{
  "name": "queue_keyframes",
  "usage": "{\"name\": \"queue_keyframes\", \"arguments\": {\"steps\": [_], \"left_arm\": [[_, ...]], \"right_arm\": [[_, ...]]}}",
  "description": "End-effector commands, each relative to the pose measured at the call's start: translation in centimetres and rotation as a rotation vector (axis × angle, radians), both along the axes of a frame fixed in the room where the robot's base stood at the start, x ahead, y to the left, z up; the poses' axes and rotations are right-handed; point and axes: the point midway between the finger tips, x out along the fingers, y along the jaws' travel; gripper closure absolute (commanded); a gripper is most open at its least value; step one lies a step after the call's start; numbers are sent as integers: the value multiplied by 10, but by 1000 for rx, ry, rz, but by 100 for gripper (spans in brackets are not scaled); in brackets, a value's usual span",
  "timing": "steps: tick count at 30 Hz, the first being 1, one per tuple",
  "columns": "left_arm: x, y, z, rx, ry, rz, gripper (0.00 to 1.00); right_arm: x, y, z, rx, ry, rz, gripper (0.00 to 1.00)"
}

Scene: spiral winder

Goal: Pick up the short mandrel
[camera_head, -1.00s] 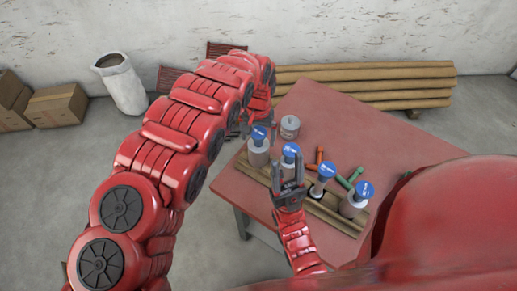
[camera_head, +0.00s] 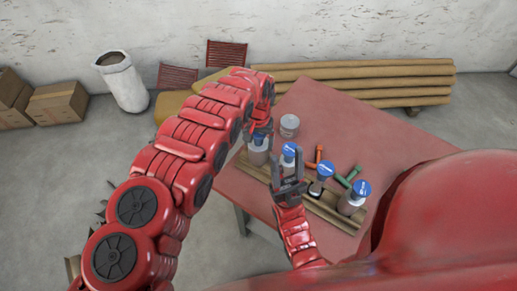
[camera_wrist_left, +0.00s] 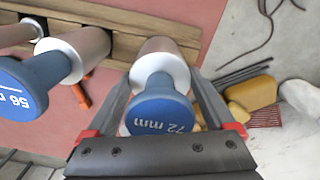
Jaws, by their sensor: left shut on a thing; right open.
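Several grey mandrels with blue knobs stand in a row in a wooden rack (camera_head: 325,212). The leftmost mandrel (camera_head: 257,157) has my left gripper (camera_head: 258,128) at its top. In the left wrist view this mandrel's blue knob (camera_wrist_left: 160,110) reads 72 mm and sits between the two fingers, which are shut on it. Its lower end is still at the rack. A neighbouring mandrel (camera_wrist_left: 80,50), marked 56, stands to its left there. I cannot tell by length which mandrel is short. My right gripper (camera_head: 287,162) is open and empty, in front of the second mandrel (camera_head: 289,152).
The rack stands on a red table (camera_head: 365,130). A grey canister (camera_head: 289,125) stands behind it. An orange tool (camera_head: 318,155) and a green tool (camera_head: 345,181) lie near the mandrels. Long brown tubes (camera_head: 365,78) lie by the wall. The back of the table is clear.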

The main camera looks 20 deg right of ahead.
Motion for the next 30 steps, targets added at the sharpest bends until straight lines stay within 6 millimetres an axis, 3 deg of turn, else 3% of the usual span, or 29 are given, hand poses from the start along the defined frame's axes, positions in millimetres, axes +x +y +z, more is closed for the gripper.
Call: {"name": "queue_keyframes", "arguments": {"steps": [1, 4, 17, 23, 30], "left_arm": [[0, 0, 0, -1, -1, 0, 85], [0, 0, 1, -1, -1, 0, 100], [2, -1, 9, -2, -5, -1, 100], [1, 0, 25, 1, -3, 0, 100], [2, 0, 61, -2, -6, 1, 100]], "right_arm": [[0, 0, 0, 0, 0, 0, 50], [0, 0, 0, 0, 0, 0, 50], [0, 0, -5, 0, 0, 0, 50], [0, 0, -13, 0, 0, 0, 50], [0, 0, -24, 0, 0, 0, 50]]}}
